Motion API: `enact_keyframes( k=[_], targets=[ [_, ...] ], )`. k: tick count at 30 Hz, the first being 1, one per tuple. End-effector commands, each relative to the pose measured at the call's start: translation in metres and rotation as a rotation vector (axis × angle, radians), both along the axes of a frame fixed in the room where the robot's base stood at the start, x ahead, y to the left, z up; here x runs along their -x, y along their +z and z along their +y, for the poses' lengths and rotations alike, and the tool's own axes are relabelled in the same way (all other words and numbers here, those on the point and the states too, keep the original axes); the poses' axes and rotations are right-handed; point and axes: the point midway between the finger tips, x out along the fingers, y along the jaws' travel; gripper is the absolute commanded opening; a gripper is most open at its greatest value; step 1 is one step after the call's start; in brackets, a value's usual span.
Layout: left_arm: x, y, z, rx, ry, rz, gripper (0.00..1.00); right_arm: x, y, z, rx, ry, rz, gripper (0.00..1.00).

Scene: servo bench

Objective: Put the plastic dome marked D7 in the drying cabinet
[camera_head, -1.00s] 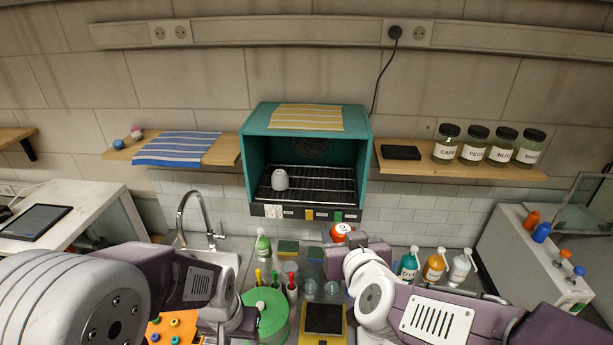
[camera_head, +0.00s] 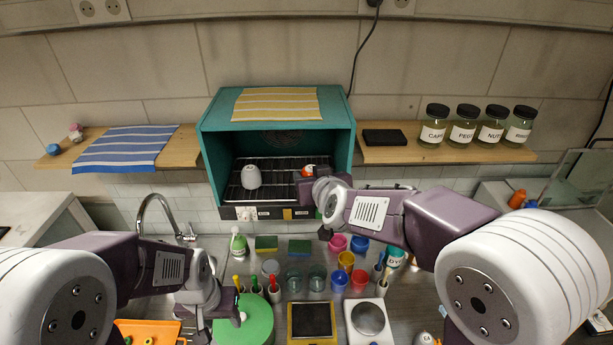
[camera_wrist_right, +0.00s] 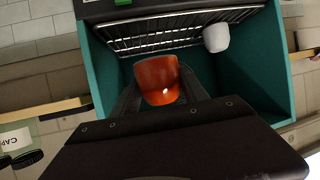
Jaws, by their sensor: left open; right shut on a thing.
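The teal drying cabinet (camera_head: 345,150) stands open at the front, with a wire rack (camera_head: 280,178) inside. My right gripper (camera_wrist_right: 160,92) is shut on an orange dome (camera_wrist_right: 157,72), held between its two fingers at the cabinet's mouth. In the head view the orange dome (camera_head: 309,169) shows partly behind my right wrist, at the right of the opening. I cannot read a D7 mark on it, nor tell whether it touches the rack. A white dome-like piece (camera_head: 251,177) stands on the rack at left; it also shows in the wrist view (camera_wrist_right: 216,37).
A shelf (camera_head: 400,155) with several labelled jars (camera_head: 463,128) and a black box (camera_head: 385,137) adjoins the cabinet at right. A blue striped cloth (camera_head: 125,148) lies on the left shelf. Cups, bottles and a scale (camera_head: 312,322) crowd the bench below. The rack's middle looks free.

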Motion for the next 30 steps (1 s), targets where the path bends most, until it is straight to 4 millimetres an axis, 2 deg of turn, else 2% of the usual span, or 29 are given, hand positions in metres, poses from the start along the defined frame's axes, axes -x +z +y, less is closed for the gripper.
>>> enact_keyframes(
  k=[3, 11, 15, 23, 28, 30],
  targets=[
    [0.000, 0.006, 0.000, 0.000, 0.000, 0.000, 0.49, -0.034, 0.001, -0.001, 0.001, -0.002, 0.001, 0.06],
    [0.000, 0.020, 0.000, 0.000, 0.000, 0.000, 0.49, -0.091, 0.003, -0.001, 0.000, -0.001, 0.000, 0.06],
    [0.000, 0.015, 0.000, 0.000, 0.000, 0.000, 0.49, -0.091, -0.021, 0.000, 0.002, 0.000, 0.003, 0.06],
    [0.000, 0.020, 0.000, 0.000, 0.000, 0.000, 0.49, -0.091, -0.033, 0.000, 0.001, -0.001, 0.002, 0.06],
    [0.000, 0.037, 0.000, 0.000, 0.000, 0.000, 0.49, -0.090, -0.062, 0.000, 0.003, 0.002, 0.007, 0.06],
    [0.000, 0.047, 0.000, 0.000, 0.000, 0.000, 0.49, -0.094, -0.063, 0.000, 0.001, 0.000, 0.003, 0.06]
  ],
)
